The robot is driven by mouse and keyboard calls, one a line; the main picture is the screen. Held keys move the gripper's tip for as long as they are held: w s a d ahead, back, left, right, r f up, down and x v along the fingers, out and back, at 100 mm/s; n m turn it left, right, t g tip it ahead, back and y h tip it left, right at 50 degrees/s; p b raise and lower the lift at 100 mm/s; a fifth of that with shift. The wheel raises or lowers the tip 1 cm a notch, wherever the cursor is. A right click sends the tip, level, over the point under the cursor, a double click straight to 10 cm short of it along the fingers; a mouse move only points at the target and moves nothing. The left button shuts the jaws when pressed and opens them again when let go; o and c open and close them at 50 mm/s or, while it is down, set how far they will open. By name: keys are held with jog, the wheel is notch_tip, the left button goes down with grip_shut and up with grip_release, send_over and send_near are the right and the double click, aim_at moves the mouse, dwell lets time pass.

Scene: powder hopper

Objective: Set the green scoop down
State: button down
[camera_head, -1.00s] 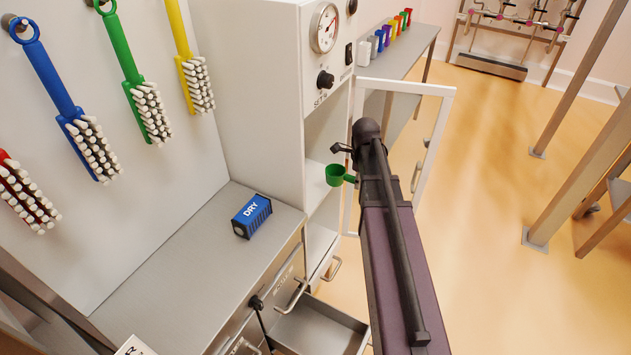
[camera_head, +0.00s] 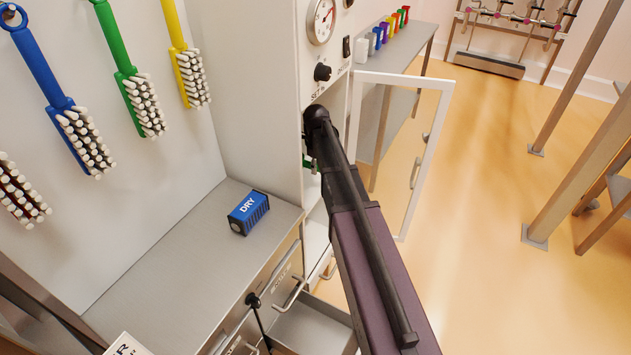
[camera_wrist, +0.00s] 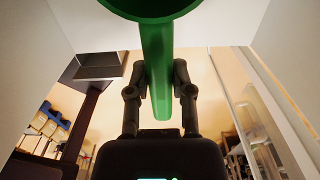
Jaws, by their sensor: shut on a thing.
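The green scoop (camera_head: 309,164) shows as a small green piece at the open white cabinet in the head view; most of it is hidden behind my arm. In the wrist view the scoop's handle (camera_wrist: 158,85) runs between the two fingers of my gripper (camera_wrist: 157,75), and its round bowl is at the top edge. My gripper is shut on the handle. White walls stand on both sides of it. Whether the bowl touches a surface cannot be seen.
The glazed cabinet door (camera_head: 426,135) stands open to the right of my arm. Below, a drawer (camera_head: 310,328) is pulled out. A blue DRY block (camera_head: 250,213) sits on the steel counter (camera_head: 165,275). Brushes hang on the left wall.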

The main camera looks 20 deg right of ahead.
jog(key=shift+f, duration=0.5)
notch_tip(320, 180, down, 4)
jog(key=b, duration=0.4)
jog(key=shift+r, duration=0.25)
jog(key=shift+w+a+f, duration=0.15)
jog(key=shift+f, duration=0.05)
jog(key=c, duration=0.5)
grip_release()
jog(key=shift+f+b, duration=0.1)
jog(key=shift+b, duration=0.2)
jog(key=shift+r, duration=0.2)
notch_tip(320, 180, up, 7)
jog(key=p, duration=0.7)
jog(key=shift+r+p, duration=0.2)
jog(key=shift+p, duration=0.2)
